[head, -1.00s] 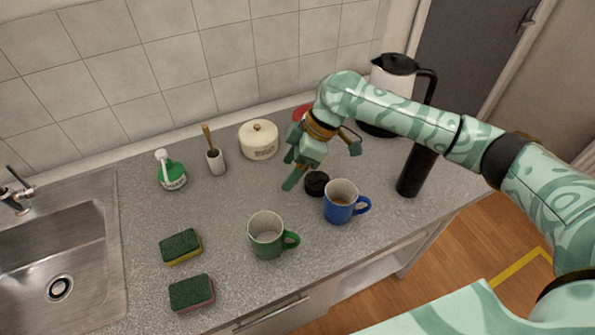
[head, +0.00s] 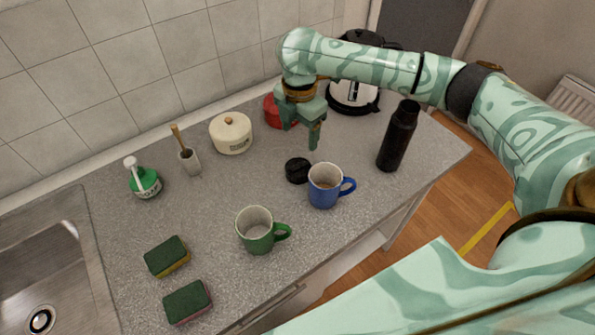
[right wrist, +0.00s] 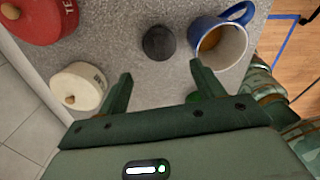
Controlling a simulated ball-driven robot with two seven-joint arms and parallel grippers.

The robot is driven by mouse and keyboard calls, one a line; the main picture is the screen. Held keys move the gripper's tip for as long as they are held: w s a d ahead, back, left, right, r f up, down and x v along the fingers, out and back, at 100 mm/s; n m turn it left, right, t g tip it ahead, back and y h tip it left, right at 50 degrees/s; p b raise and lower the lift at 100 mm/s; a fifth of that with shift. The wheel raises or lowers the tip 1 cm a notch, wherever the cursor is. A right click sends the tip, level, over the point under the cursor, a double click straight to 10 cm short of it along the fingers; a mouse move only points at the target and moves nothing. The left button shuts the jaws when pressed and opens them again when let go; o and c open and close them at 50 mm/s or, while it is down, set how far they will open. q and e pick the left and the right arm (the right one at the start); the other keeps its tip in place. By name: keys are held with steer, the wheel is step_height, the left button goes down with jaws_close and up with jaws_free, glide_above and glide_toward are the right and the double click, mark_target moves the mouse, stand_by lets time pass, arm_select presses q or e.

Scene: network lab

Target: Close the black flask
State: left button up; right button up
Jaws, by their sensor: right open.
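The black flask (head: 397,136) stands upright at the right of the counter, right of the blue mug; its top end is dark and I cannot make out its opening. A black round lid (head: 298,170) lies on the counter just left of the blue mug. It also shows in the right wrist view (right wrist: 159,43), ahead of and between the fingers. My right gripper (head: 300,135) points down above the counter, behind the lid and apart from it. It is open and empty, as the right wrist view (right wrist: 160,85) shows. My left gripper is not in view.
A blue mug (head: 322,190) with brown liquid stands close beside the lid. A green mug (head: 255,238), two sponges (head: 167,257), a cream pot (head: 231,133), a red canister (head: 272,112) and a kettle (head: 352,92) stand around. Bare counter lies left of the lid.

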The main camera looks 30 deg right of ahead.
steer(key=b, duration=0.2)
glide_above(298, 167)
steer(key=f, duration=0.7)
steer(key=shift+d, duration=0.2)
steer(key=f, duration=0.1)
steer(key=f+b, duration=0.1)
steer(key=f, duration=0.1)
steer(key=f+b, duration=0.1)
steer(key=f, duration=0.1)
steer(key=shift+a+f, duration=0.15)
steer(key=shift+a, duration=0.1)
steer(key=c, duration=0.6)
